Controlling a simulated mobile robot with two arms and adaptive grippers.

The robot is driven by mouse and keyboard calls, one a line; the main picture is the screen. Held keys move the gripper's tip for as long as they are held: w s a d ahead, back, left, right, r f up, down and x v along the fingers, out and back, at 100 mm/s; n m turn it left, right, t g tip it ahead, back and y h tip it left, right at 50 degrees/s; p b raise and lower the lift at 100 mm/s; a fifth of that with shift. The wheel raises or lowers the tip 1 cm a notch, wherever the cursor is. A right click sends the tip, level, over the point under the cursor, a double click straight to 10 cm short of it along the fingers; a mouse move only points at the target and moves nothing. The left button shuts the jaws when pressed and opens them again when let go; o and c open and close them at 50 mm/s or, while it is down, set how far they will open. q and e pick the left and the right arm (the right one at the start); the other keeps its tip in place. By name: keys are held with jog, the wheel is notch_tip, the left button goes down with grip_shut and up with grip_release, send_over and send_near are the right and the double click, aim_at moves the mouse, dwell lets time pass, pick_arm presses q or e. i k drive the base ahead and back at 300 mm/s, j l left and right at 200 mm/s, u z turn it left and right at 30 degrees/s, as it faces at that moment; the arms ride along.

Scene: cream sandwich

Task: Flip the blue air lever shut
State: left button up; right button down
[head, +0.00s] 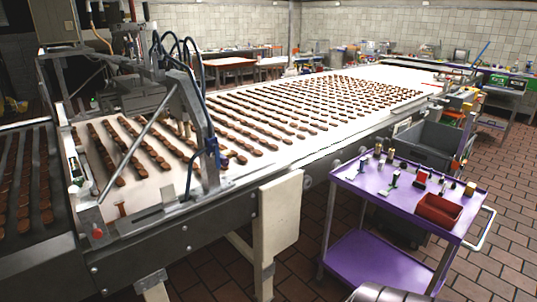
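A metal depositor frame (185,95) stands over the near left part of the white conveyor belt (290,148). Dark blue air hoses (160,47) loop over its top, and one runs down its right side. A small blue part (212,146) sits low on the frame's right upright, near the belt's front edge. It may be the blue air lever, but it is too small to tell for sure or to see whether it is open or shut. Neither of my grippers is in view.
Rows of brown biscuits (262,125) lie on the belt. A purple cart (345,178) with small parts and a red bin (438,210) stands at the right front. A grey crate (440,140) is behind it. Tiled floor (490,240) is free at the right.

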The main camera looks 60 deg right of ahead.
aim_at(216, 147)
jog(key=z, duration=1.4)
